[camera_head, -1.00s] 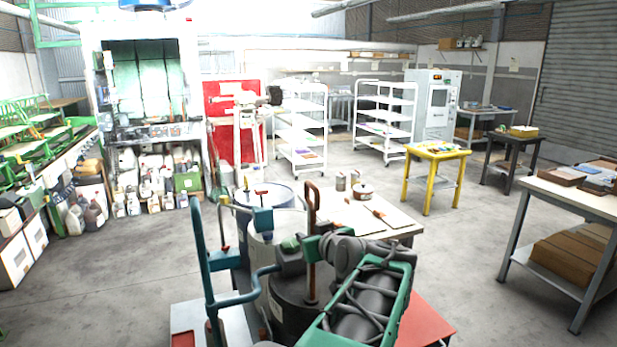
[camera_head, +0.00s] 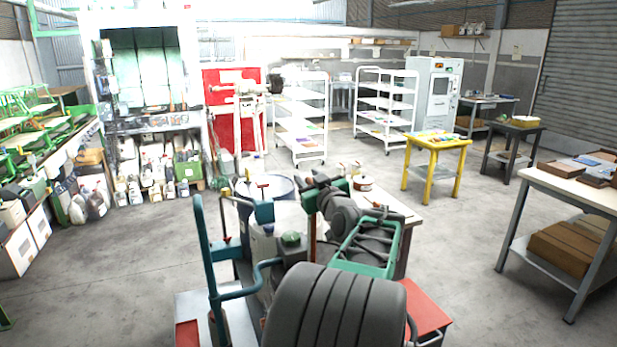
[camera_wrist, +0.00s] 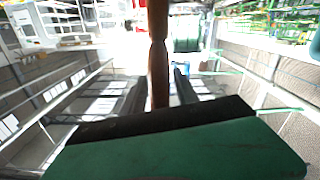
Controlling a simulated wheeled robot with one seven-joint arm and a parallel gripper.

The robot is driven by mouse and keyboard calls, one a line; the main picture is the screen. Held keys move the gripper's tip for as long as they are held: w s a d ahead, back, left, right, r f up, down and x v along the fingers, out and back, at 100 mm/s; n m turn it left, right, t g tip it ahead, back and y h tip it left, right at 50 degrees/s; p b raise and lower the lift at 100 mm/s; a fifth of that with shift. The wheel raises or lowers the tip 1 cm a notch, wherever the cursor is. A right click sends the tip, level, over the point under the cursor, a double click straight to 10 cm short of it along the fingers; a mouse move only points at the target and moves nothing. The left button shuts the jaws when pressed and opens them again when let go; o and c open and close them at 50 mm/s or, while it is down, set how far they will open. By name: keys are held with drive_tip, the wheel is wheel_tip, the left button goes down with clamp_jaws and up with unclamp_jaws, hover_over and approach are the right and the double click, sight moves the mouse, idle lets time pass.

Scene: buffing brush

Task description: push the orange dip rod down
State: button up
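The orange-brown dip rod (camera_head: 312,235) stands upright among the drums in the head view. Its top is hidden behind my gripper and arm. In the wrist view, the rod (camera_wrist: 158,60) runs upright between the two dark fingers. My gripper (camera_head: 314,182) is at the height of the rod's upper part. In the wrist view, my gripper (camera_wrist: 160,92) has one finger on each side of the rod. Gaps show between the rod and both fingers, so it looks open around the rod and not clamped on it. The rod's far end is cut off there.
A teal pipe handle (camera_head: 206,255) stands left of the rod. A blue drum (camera_head: 268,187) is behind it. My arm covers much of the drum area. A yellow table (camera_head: 437,145) and a workbench (camera_head: 560,190) stand to the right, with open floor between.

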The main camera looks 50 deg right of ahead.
drive_tip(key=shift+c, duration=0.4)
clamp_jaws()
idle(0.9)
